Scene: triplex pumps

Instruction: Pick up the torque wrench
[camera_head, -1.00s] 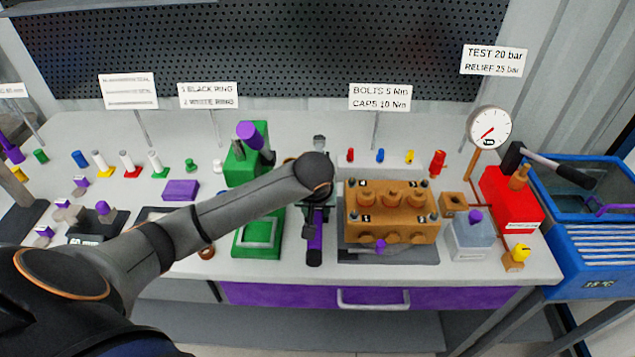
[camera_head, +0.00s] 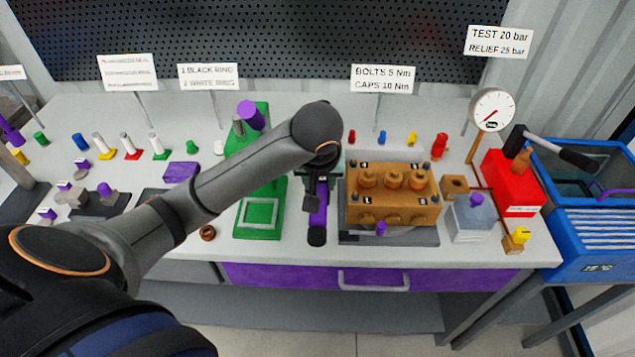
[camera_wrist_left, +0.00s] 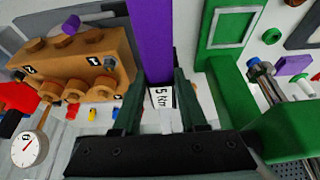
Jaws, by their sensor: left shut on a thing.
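My forearm and wrist hide the wrench's far end in the head view. I cannot tell how far it is above the bench. My right gripper is not in view.
The orange pump block (camera_head: 392,208) on its grey plate is close to the right of the wrench. A green press (camera_head: 262,212) stands close to the left. A red box (camera_head: 511,184), a gauge (camera_head: 491,109) and blue bins (camera_head: 590,240) are further right.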

